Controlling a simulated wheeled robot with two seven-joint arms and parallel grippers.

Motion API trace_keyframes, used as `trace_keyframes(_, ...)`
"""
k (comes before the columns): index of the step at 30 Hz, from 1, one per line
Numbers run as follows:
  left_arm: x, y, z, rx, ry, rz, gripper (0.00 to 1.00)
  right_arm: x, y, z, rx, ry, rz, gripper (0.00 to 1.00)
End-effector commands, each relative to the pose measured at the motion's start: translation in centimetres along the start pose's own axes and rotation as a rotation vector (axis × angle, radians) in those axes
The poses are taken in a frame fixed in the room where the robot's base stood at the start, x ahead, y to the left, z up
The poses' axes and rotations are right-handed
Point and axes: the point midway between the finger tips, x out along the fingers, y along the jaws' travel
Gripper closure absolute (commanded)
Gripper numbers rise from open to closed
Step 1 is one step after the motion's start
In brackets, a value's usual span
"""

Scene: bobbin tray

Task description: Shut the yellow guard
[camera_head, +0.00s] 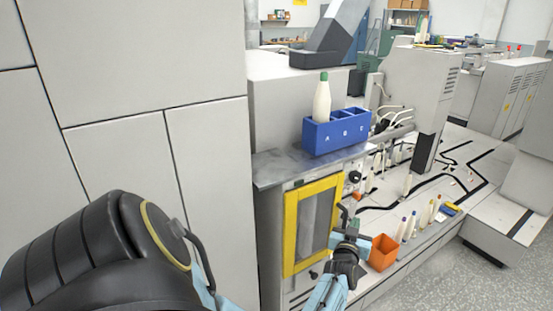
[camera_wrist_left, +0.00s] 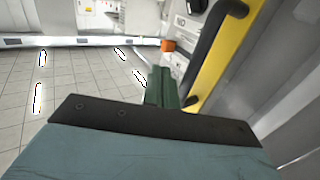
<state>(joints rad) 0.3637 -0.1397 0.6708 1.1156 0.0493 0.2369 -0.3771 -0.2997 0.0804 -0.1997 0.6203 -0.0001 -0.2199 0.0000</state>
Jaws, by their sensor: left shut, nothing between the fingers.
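The yellow guard (camera_head: 291,235) is a yellow frame around a grey window on the front of the machine cabinet, under the metal top. In the left wrist view the guard (camera_wrist_left: 222,68) runs down the right side, with a black bar handle (camera_wrist_left: 212,42) on it. I cannot tell whether the guard is fully shut. My left gripper (camera_head: 349,232) is just right of the guard's right edge, near the handle side. Its green fingers, seen in the left wrist view (camera_wrist_left: 162,75), are shut and empty, left of the handle with no clear contact. My right gripper is out of view.
A blue tray (camera_head: 336,139) holding a green-topped bobbin (camera_head: 322,99) stands on the metal top (camera_head: 275,169). An orange bin (camera_head: 383,253) is right of my left gripper. Several bobbins stand on the machine bed behind. Pale wall panels (camera_head: 150,60) fill the left.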

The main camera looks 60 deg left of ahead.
Motion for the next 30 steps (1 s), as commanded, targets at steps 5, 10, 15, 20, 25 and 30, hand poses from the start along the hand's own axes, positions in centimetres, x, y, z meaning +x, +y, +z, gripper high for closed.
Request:
trace_keyframes(5, 0.0, 0.0, 0.0, 0.000, 0.000, 0.001, 1.00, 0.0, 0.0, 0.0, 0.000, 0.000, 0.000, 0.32)
trace_keyframes(10, 0.0, 0.0, 0.0, 0.000, 0.000, 0.001, 1.00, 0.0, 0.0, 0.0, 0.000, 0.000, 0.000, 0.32)
trace_keyframes(15, -1.3, 0.0, 0.0, 0.000, -0.001, 0.001, 1.00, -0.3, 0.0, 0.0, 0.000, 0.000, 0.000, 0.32)
trace_keyframes(20, -4.3, 0.0, 0.1, 0.000, -0.003, 0.001, 1.00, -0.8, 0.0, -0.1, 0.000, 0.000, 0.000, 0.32)
trace_keyframes(25, -8.2, 0.0, 0.0, 0.001, -0.003, 0.000, 1.00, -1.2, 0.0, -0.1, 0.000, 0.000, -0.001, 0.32)
trace_keyframes(30, -11.3, 0.0, 0.0, 0.000, -0.001, 0.000, 1.00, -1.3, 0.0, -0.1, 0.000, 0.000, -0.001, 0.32)
